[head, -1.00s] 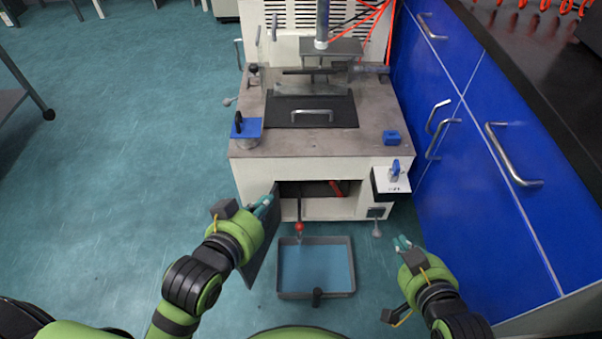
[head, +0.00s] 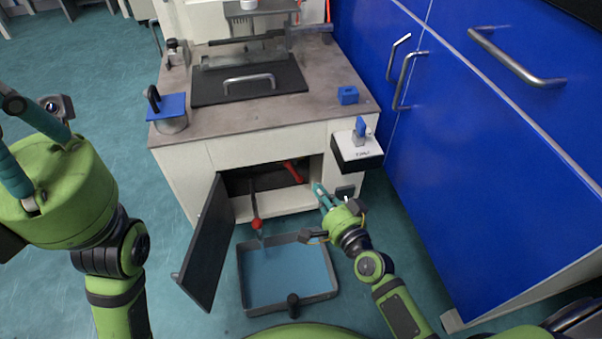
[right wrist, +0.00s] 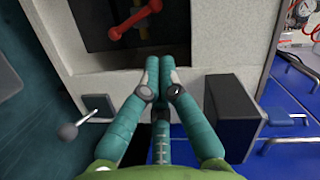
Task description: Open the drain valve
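A red handle (head: 292,172) sits inside the dark open compartment at the machine's front; it also shows at the top of the right wrist view (right wrist: 130,18). A rod with a red ball (head: 256,224) hangs down from the compartment over the tray. I cannot tell which of these is the drain valve. My right gripper (head: 320,190) is at the right edge of the opening, its fingertips together and empty, apart from the red handle. My left gripper (head: 36,140) is raised at the far left, away from the machine; its tips are partly cut off.
A grey door (head: 208,245) stands open at the opening's left. A blue-bottomed tray (head: 333,285) lies on the floor below. Right of the opening are a black box (right wrist: 235,112) and a ball-ended lever (right wrist: 68,132). Blue cabinets (head: 480,150) close off the right side.

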